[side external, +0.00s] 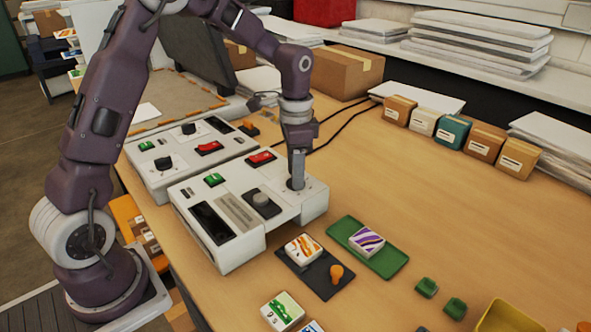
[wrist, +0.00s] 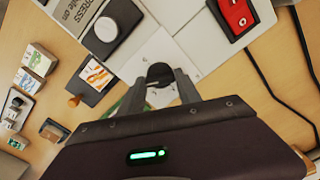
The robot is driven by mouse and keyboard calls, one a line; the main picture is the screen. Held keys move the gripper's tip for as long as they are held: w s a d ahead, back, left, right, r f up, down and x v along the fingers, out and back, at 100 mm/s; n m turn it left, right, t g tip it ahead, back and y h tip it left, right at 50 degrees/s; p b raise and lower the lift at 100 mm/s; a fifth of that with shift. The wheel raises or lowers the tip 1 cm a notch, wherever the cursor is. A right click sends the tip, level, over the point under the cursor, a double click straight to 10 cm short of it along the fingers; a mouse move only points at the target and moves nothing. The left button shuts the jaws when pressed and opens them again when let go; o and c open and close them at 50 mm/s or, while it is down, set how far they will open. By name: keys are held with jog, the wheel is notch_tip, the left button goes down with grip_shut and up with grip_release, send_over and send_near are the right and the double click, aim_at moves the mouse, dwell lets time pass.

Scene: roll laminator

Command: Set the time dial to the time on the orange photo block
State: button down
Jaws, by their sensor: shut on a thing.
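A white laminator (side external: 238,250) stands on the wooden table. My gripper (side external: 297,182) points down at its right end. In the wrist view my gripper (wrist: 160,88) is shut on a black dial knob (wrist: 160,72) on a pale plate; the fingers hide its sides, and its markings cannot be read. A second, grey knob (side external: 260,199) sits on a dark plate nearer the middle and also shows in the wrist view (wrist: 106,28). The orange photo block (side external: 303,248), white with orange streaks, lies on a dark tray (side external: 322,283); its time is too small to read.
An orange peg (side external: 336,272) stands beside the orange block. A purple-striped block (side external: 367,241) lies on a green tray (side external: 390,263). A red switch (side external: 261,158) and green button (side external: 214,179) are on the laminator. A second machine (side external: 165,180) stands behind it. Black cables run across the table.

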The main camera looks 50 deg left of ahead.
dwell(0.3)
jog(key=c, duration=0.8)
grip_release()
jog(key=shift+c, duration=0.2)
notch_tip(320, 180, up, 7)
jog(key=shift+r, duration=0.1)
jog(key=s+d+r+n+t, duration=0.2)
jog(key=s+d+r, duration=0.1)
jog(key=s+r, duration=0.45)
jog(key=s+d+n+t, duration=0.3)
jog(key=s+n, duration=0.1)
jog(key=s, duration=1.4)
jog(key=shift+s+f+t, duration=0.3)
jog(key=shift+s+f, duration=0.05)
